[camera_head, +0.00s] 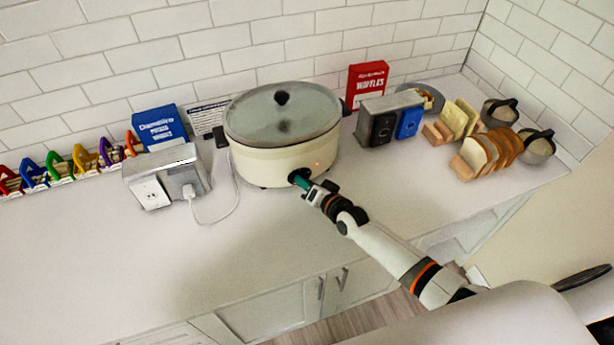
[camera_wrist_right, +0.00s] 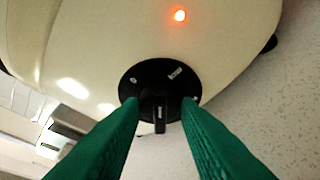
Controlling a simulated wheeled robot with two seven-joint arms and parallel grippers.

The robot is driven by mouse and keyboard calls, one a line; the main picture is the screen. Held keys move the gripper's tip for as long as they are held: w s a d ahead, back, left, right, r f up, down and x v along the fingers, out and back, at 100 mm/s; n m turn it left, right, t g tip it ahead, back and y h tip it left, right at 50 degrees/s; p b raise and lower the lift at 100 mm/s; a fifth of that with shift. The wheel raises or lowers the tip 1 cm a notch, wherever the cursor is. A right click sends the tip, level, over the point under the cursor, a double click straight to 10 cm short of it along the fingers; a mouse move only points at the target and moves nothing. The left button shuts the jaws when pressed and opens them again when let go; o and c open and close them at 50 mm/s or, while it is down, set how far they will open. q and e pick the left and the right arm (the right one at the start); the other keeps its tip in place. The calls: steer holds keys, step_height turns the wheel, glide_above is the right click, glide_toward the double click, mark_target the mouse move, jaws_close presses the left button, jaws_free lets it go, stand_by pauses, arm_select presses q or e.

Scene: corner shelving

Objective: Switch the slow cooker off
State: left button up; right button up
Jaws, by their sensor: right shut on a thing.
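The cream slow cooker (camera_head: 262,156) stands on the counter against the tiled wall, with its glass lid (camera_head: 283,112) on. Its round black dial (camera_wrist_right: 162,88) is on the front, with a pointer ridge directed down in the right wrist view. White marks on the dial are too small to read. An orange indicator light (camera_wrist_right: 180,15) glows near the dial. My right gripper (camera_wrist_right: 160,106) has its green fingers on either side of the dial, shut on it. In the head view my right gripper (camera_head: 303,182) partly hides the dial. My left gripper is out of view.
A white cord runs from the cooker to an outlet box (camera_head: 152,192) at left. A toaster (camera_head: 385,120), bread slices (camera_head: 487,152) and a red waffle box (camera_head: 366,84) stand at right. A blue box (camera_head: 160,127) and colourful clips stand at left. The front counter is clear.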

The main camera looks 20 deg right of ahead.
steer(key=shift+a+r+n+h+p, duration=0.15)
steer(key=shift+n+h+p, duration=0.5)
steer(key=shift+n, duration=0.35)
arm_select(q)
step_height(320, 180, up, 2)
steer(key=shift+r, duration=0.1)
arm_select(e)
steer(key=n+h, duration=0.3)
steer(key=n, duration=0.1)
steer(key=shift+a+g, duration=0.2)
steer(key=shift+g, duration=0.2)
steer(key=shift+n, duration=0.3)
steer(key=o, duration=1)
arm_select(q)
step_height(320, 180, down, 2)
steer(key=shift+b, duration=0.95)
arm_select(e)
steer(key=v, duration=1.2)
steer(key=shift+s, duration=0.1)
